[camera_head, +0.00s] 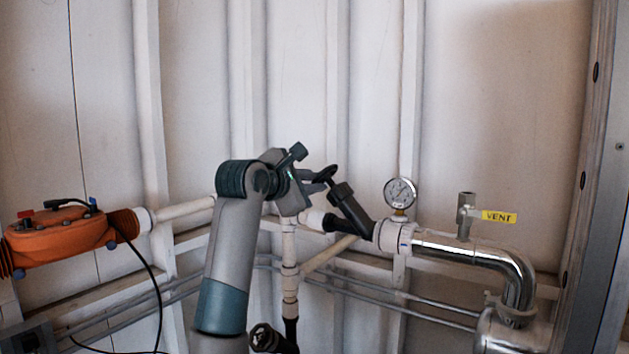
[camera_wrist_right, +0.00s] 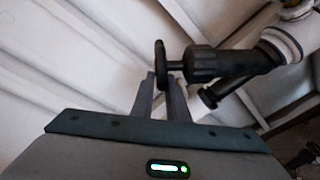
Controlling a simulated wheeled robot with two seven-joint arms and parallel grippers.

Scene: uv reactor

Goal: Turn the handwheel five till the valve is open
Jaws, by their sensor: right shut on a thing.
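The black handwheel (camera_wrist_right: 160,57) shows almost edge-on in the right wrist view, on a black valve body (camera_wrist_right: 205,65). In the head view the same valve body (camera_head: 350,208) slants up and left from the pipe. The handwheel there is small and partly hidden by my gripper. My right gripper (camera_head: 322,177) reaches it from the left. In the right wrist view its two fingers (camera_wrist_right: 161,82) are closed on the lower rim of the handwheel. No number shows on the wheel, and I cannot tell how far the valve is open. My left gripper is out of view.
A pressure gauge (camera_head: 400,192) and a steel pipe (camera_head: 470,252) with a yellow VENT tag (camera_head: 499,217) lie right of the valve. Another dark handwheel (camera_head: 265,338) is at the bottom. An orange unit (camera_head: 62,238) with a black cable stands left. The ribbed wall is close behind.

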